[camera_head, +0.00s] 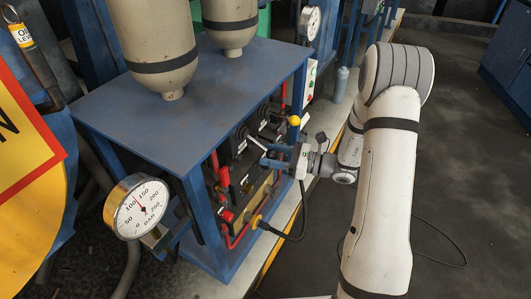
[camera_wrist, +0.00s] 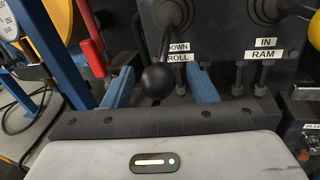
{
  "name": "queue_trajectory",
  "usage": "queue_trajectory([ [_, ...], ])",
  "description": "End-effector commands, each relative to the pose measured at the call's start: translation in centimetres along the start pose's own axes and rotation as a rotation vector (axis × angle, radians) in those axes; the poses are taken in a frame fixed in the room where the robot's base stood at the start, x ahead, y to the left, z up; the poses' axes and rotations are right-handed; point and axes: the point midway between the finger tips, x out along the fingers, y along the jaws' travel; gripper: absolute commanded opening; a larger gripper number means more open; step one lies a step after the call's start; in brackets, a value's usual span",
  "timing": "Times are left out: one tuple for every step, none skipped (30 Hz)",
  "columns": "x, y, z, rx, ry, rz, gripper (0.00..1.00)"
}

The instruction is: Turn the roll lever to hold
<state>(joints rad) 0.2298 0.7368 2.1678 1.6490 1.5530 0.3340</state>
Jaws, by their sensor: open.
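The roll lever (camera_wrist: 158,81) is a dark rod with a black ball knob, hanging down from a round pivot in the wrist view. The label (camera_wrist: 178,57) behind it reads ROLL, with a partly covered word ending in OWN above. My gripper (camera_wrist: 162,86) is open, with one blue finger on each side of the knob in the picture. Gaps show between the knob and both fingers, and I see no contact. In the head view my gripper (camera_head: 268,155) is at the front of the dark control panel (camera_head: 240,165); the roll lever cannot be made out there.
A second lever (camera_wrist: 275,10) sits right of the roll lever above the RAM label (camera_wrist: 263,54). Red pipes (camera_head: 222,185), a blue frame (camera_head: 208,240) and a pressure gauge (camera_head: 142,207) are left. Open floor lies right.

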Motion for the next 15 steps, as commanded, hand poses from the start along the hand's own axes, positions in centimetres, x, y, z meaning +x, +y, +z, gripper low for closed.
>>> queue_trajectory([
  [0.7, 0.0, 0.0, -0.001, 0.0, 0.001, 0.52],
  [1.0, 0.0, 0.0, -0.001, 0.0, 0.001, 0.52],
  [1.4, 0.0, 0.0, -0.001, 0.0, -0.001, 0.52],
  [1.6, -0.1, 0.0, -0.001, 0.0, -0.002, 0.52],
  [1.7, -0.1, 0.0, -0.001, 0.001, -0.003, 0.52],
  [1.9, -0.1, 0.0, 0.0, 0.001, -0.003, 0.52],
  [2.0, -0.1, 0.0, 0.0, 0.001, -0.003, 0.52],
  [2.1, -0.1, 0.0, 0.0, 0.001, -0.004, 0.52],
  [2.1, -0.1, 0.0, 0.0, 0.001, -0.004, 0.52],
  [2.1, -0.1, 0.0, 0.0, 0.001, -0.005, 0.52],
  [2.1, -0.1, 0.0, 0.0, 0.001, -0.005, 0.52],
  [2.1, -0.1, 0.0, 0.0, 0.001, -0.005, 0.52],
  [2.1, -0.1, 0.0, 0.0, 0.001, -0.005, 0.52],
  [2.1, -0.1, 0.0, -0.001, 0.001, -0.005, 0.52],
  [2.1, -0.1, 0.0, -0.001, 0.001, -0.005, 0.52],
])
